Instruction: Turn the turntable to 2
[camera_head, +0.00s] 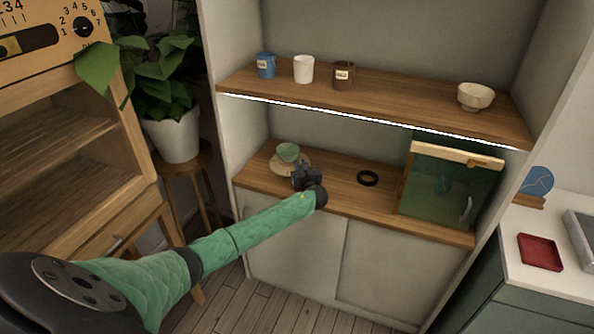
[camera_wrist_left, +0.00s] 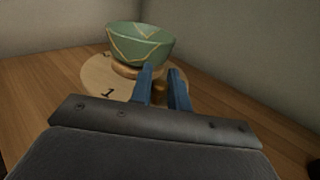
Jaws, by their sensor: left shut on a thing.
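The turntable (camera_head: 277,167) is a round pale wooden disc at the left of the lower shelf, and it also shows in the left wrist view (camera_wrist_left: 95,77). A dark "1" is readable on its near side; another mark farther back is too small to read. A green bowl with gold seams (camera_head: 288,151) stands on a wooden base at its middle, larger in the left wrist view (camera_wrist_left: 140,43). My left gripper (camera_wrist_left: 163,80) is at the disc's near right edge, its blue fingers shut on a small brown peg (camera_wrist_left: 160,93). The fingers hide part of the disc. My right gripper is not in view.
A black ring (camera_head: 368,178) lies right of the turntable, and a greenish glass case (camera_head: 450,190) stands farther right. The upper shelf (camera_head: 400,100) overhangs with cups and a bowl (camera_head: 476,96). A side wall closes the lower shelf's left end.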

